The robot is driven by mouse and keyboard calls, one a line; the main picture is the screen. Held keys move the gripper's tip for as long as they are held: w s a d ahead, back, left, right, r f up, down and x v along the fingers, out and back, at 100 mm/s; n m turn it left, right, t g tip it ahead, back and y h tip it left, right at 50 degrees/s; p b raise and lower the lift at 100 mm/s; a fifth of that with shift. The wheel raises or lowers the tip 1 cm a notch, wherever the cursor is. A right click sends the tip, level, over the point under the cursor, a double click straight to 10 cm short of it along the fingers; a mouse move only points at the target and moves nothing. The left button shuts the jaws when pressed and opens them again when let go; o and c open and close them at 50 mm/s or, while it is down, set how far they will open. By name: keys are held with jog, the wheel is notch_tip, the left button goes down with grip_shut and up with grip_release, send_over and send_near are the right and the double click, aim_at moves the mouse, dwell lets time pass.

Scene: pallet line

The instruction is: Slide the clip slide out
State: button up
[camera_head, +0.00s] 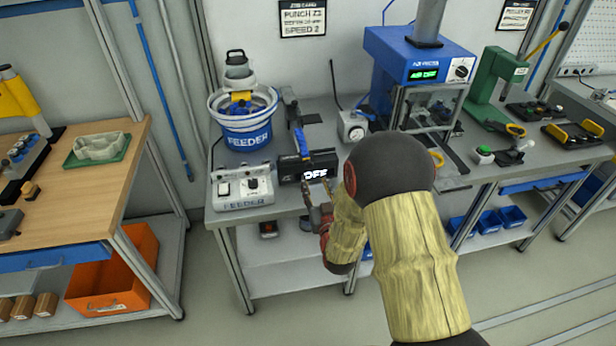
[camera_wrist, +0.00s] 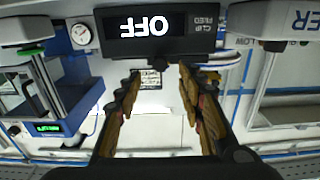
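The black clip feed unit (camera_head: 291,166) stands at the front of the middle bench, and its lit display reads OFF. In the wrist view the unit (camera_wrist: 202,46) spans the top of the picture upside down, with the label CLIP FEED. A blue piece (camera_head: 301,143) stands up behind its top; I cannot tell whether this is the clip slide. My gripper (camera_head: 315,190) is just in front of the unit, by the bench edge. In the wrist view my gripper (camera_wrist: 160,82) has its fingers apart, with nothing seen between them. My arm hides part of the bench.
The feeder control box (camera_head: 244,192) sits left of the unit, below the blue feeder bowl (camera_head: 246,132). A white dial box (camera_head: 352,126) and the blue press (camera_head: 413,58) stand to the right. A lower shelf (camera_head: 290,268) lies beneath the bench.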

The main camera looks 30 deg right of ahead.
aim_at(310, 167)
jog(key=b+x, duration=0.1)
jog(key=x, duration=0.6)
jog(key=shift+w+d+b, duration=0.1)
jog(key=shift+w+b, duration=0.05)
jog(key=shift+b, duration=0.15)
jog(key=shift+c, duration=0.2)
grip_shut()
dwell(0.5)
